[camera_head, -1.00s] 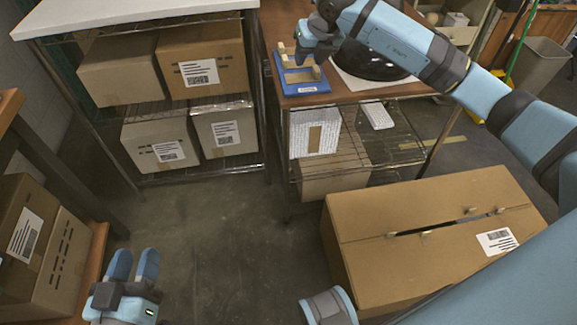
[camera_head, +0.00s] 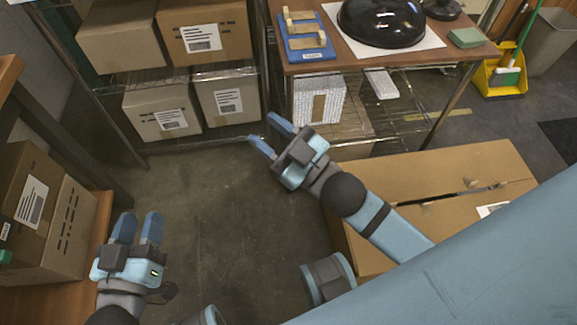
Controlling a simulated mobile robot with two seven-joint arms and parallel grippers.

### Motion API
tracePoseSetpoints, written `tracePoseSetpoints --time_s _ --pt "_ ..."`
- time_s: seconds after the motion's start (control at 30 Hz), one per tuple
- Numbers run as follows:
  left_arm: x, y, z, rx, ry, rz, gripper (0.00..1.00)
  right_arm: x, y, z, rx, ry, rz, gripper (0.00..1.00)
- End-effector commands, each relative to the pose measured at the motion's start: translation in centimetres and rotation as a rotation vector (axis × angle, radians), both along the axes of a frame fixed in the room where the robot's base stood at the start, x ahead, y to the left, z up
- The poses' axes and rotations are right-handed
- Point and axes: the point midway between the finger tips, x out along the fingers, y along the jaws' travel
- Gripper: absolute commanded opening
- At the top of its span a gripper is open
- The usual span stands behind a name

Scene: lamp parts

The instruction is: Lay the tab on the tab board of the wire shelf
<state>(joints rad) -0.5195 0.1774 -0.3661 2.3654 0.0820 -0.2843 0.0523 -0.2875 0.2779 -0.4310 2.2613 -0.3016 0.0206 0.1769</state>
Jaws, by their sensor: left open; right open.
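A blue board (camera_head: 291,50) with a small white label lies on the brown table top, and pale wooden pieces (camera_head: 306,41) sit on it. I cannot tell which piece is the tab. On the wire shelf (camera_head: 365,120) below stands a white patterned block (camera_head: 302,98) with a tan rectangle (camera_head: 319,108) on its front; I cannot tell whether this is the tab board. My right gripper (camera_head: 266,130) is open and empty, in front of the shelves and left of the block. My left gripper (camera_head: 137,222) is open and empty at lower left.
A black dome (camera_head: 382,22) sits on a white sheet beside the blue board. A white flat box (camera_head: 381,83) lies on the wire shelf. A large carton (camera_head: 450,185) stands at right. Cartons (camera_head: 205,32) fill the left rack. The floor (camera_head: 220,200) between is clear.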

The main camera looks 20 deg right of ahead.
Motion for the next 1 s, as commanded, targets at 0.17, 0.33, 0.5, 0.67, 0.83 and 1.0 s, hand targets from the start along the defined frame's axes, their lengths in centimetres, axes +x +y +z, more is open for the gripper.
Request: tracePoseSetpoints --time_s 0.17,0.33,0.5,0.67,0.83,1.0 --pt "0.0 0.0 0.0 0.001 0.0 0.0 0.43 -3.0 -1.3 -3.8 0.144 0.348 -0.052 0.41" --pt "0.0 0.0 0.0 0.001 0.0 0.0 0.43 -4.7 -1.5 -5.4 0.197 0.494 -0.052 0.41" --pt "0.0 0.0 0.0 0.001 0.0 0.0 0.43 -4.9 -1.5 -5.6 0.204 0.514 -0.05 0.41" --pt "0.0 0.0 0.0 0.001 0.0 0.0 0.43 -4.9 -1.5 -5.6 0.204 0.512 -0.049 0.41" --pt "0.0 0.0 0.0 0.001 0.0 0.0 0.43 -4.9 -1.5 -5.6 0.203 0.512 -0.05 0.41" --pt "0.0 0.2 0.6 0.01 0.007 0.002 0.43 -4.8 -1.6 -4.9 0.197 0.519 -0.055 0.41"
